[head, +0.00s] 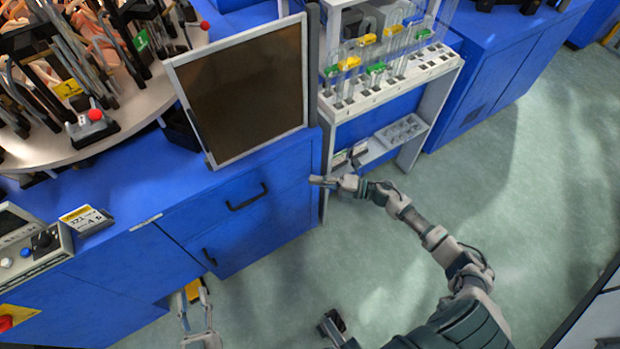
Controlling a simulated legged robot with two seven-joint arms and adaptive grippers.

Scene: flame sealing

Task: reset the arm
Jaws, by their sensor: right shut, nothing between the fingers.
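My right arm reaches in from the lower right over the green floor. Its gripper (318,181) is shut and empty, in front of the blue cabinet's right edge and beside the white tube rack stand. My left gripper (194,296) shows at the bottom, low beside the blue cabinet front. Its two fingers stand apart, so it looks open. A small yellow item (193,291) shows between or behind its fingertips; I cannot tell whether it touches them.
A dark framed panel (247,88) stands on the blue cabinet (145,222). The white rack (395,82) holds tubes with yellow and green parts. A round table (150,97) with metal tools stands upper left. A control box (30,245) sits at left. The floor (545,170) is clear at right.

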